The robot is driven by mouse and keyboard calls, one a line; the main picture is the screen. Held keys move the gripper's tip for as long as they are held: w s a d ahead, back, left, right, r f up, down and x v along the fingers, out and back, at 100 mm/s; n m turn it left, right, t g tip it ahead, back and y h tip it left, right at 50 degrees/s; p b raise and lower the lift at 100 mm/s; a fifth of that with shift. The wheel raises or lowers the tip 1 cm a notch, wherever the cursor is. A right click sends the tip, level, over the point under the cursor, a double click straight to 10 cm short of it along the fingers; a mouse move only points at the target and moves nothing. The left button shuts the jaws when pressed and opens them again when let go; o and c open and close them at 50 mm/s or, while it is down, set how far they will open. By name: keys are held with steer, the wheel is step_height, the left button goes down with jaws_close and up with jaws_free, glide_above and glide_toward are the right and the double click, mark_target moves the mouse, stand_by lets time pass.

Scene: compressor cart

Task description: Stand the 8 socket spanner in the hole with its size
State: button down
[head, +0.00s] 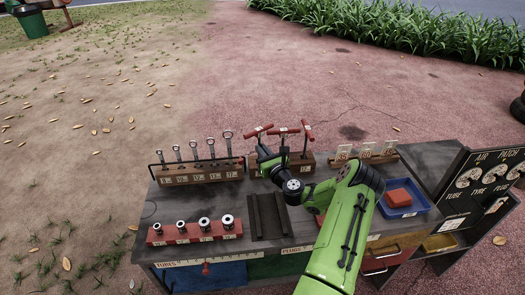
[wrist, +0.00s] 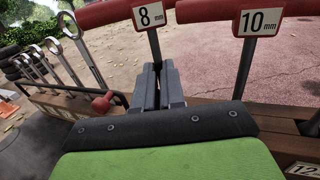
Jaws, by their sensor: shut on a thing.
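The 8 socket spanner is a T-handled tool with a red grip (head: 257,130) and a white "8 mm" tag (wrist: 149,15). My gripper (wrist: 158,72) is shut on its thin dark shaft, below the tag. In the head view my gripper (head: 266,153) is at the left end of a wooden block (head: 307,161). The handle looks slightly tilted. The spanner's lower end and the hole under it are hidden by my gripper, so I cannot tell whether it is in a hole. The 10 mm spanner (wrist: 258,22) stands just to the right, apart from my fingers.
Another T-handled spanner (head: 307,129) stands further right. A block of ring spanners (head: 200,175) is on the left, a red socket rack (head: 194,234) in front. A dark grooved tray (head: 267,216) lies mid-cart. A blue bin (head: 408,211) is at right.

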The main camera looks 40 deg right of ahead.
steer(key=shift+f+b, duration=0.35)
steer(key=shift+f, duration=0.2)
steer(key=c, duration=1.1)
jaws_free()
steer(key=shift+c, duration=0.2)
steer(key=p+v, duration=0.2)
steer(key=v, duration=1.3)
steer(key=shift+s+r, duration=0.15)
steer(key=shift+s, duration=0.2)
steer(key=shift+a, duration=0.1)
